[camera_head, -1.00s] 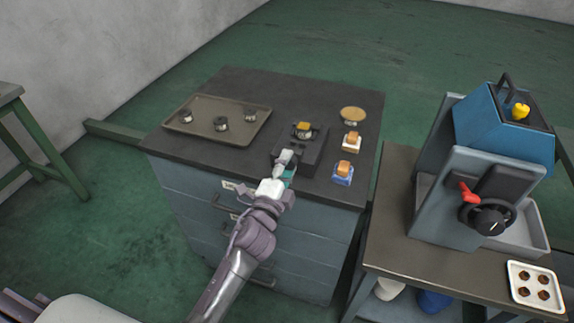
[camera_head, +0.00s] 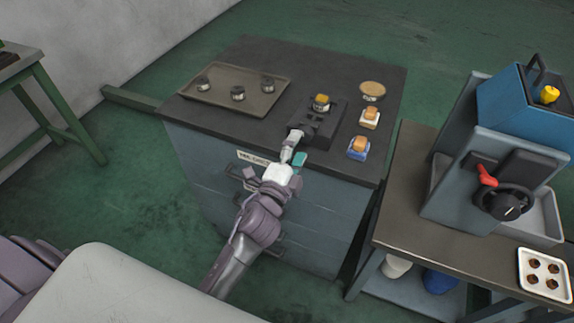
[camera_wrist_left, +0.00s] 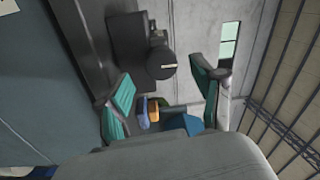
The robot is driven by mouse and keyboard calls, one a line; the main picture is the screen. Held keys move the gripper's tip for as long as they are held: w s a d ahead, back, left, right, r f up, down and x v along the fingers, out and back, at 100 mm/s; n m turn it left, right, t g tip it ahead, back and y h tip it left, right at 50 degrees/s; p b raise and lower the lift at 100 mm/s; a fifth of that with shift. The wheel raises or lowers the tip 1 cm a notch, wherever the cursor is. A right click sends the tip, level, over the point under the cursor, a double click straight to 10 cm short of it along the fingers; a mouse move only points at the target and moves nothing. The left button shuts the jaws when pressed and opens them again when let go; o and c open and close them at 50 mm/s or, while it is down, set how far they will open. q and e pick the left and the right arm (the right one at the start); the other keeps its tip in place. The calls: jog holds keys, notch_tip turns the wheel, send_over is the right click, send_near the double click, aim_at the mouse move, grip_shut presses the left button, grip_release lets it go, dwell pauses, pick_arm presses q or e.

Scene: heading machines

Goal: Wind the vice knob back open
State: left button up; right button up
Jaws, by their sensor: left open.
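The dark vice (camera_head: 325,130) sits near the front edge of the workbench, with a small yellow-topped part (camera_head: 321,102) on it. In the left wrist view its round black knob (camera_wrist_left: 161,66) with a pale mark faces me. My left gripper (camera_head: 293,155) is at the bench's front edge, just in front of the vice. In the left wrist view my left gripper (camera_wrist_left: 163,84) is open, teal fingers on either side with the knob ahead between them. I cannot tell whether a finger touches it. The knob is hidden by the gripper in the head view. My right gripper is not in view.
A tray (camera_head: 215,100) with three round parts lies at the bench's left. Two small blocks, one on white (camera_head: 369,119) and one on blue (camera_head: 358,148), and a round dish (camera_head: 372,90) stand right of the vice. A blue machine (camera_head: 530,110) stands on the right table.

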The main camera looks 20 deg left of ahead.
pick_arm(q)
jog(key=s, duration=0.8)
jog(key=shift+f, duration=0.2)
jog(key=shift+a, duration=0.1)
jog(key=s+f+n+g, duration=0.2)
jog(key=s+f+g, duration=0.1)
jog(key=f, duration=0.9)
jog(key=s+d+f+n+g, duration=0.1)
jog(key=s+f+n+g, duration=0.25)
jog(key=f, duration=0.85)
jog(key=s+f+n+g, duration=0.15)
jog(key=s+f, duration=0.25)
jog(key=f, duration=0.8)
jog(key=s+a+f+n+g, duration=0.2)
jog(key=s+f, duration=0.4)
jog(key=s, duration=0.3)
jog(key=s+a+f+n+g, duration=0.2)
jog(key=s+f+g, duration=0.2)
jog(key=s, duration=0.5)
jog(key=s+a+f+n+g, duration=0.3)
jog(key=s+f, duration=0.5)
jog(key=s, duration=0.2)
jog(key=shift+f+g+y, duration=0.15)
jog(key=shift+g+y, duration=0.15)
